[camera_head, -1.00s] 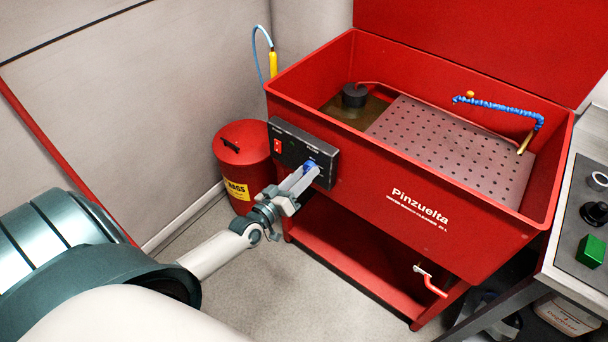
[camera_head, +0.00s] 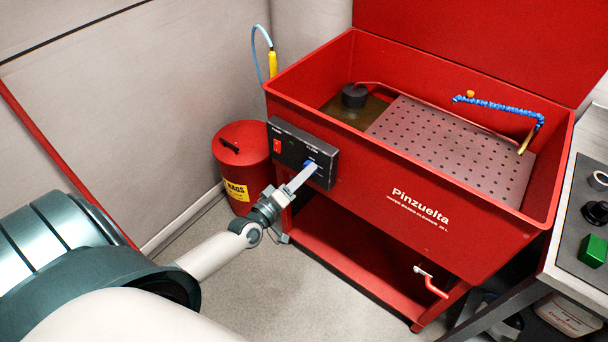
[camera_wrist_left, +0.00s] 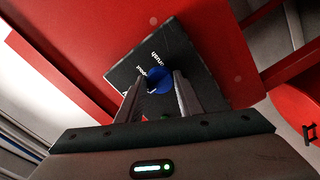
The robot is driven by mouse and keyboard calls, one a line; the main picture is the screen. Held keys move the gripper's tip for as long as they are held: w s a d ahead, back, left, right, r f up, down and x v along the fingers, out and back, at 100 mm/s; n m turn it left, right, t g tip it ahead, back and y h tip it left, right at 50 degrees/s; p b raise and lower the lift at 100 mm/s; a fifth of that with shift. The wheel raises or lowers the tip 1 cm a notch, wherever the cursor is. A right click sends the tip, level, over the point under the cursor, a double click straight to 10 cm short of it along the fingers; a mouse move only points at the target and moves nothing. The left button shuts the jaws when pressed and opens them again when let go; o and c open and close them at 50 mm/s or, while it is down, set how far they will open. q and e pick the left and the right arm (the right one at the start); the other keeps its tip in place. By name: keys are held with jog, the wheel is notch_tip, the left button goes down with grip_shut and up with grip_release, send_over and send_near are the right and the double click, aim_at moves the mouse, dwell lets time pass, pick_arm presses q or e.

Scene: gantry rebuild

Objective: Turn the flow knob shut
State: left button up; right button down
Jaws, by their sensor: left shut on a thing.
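The blue flow knob (camera_head: 311,168) sits on the right part of the black control panel (camera_head: 292,152), on the front of the red parts washer. My left gripper (camera_head: 306,174) reaches the panel from the lower left and is shut on the knob. In the left wrist view the knob (camera_wrist_left: 158,80) shows between the two fingers of my left gripper (camera_wrist_left: 157,88). The fingers and the angle hide part of the knob and its lettering. My right gripper is not in view.
A red switch (camera_head: 277,146) is on the panel's left. A red rag bin (camera_head: 243,160) stands left of the washer (camera_head: 400,205). A drain valve with a red handle (camera_head: 432,283) is low on its front. A bench (camera_head: 567,250) stands at the right.

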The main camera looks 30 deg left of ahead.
pick_arm(q)
jog(key=o, duration=0.9)
jog(key=shift+o, duration=0.8)
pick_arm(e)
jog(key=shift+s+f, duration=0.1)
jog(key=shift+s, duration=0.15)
pick_arm(q)
jog(key=shift+s, duration=0.1)
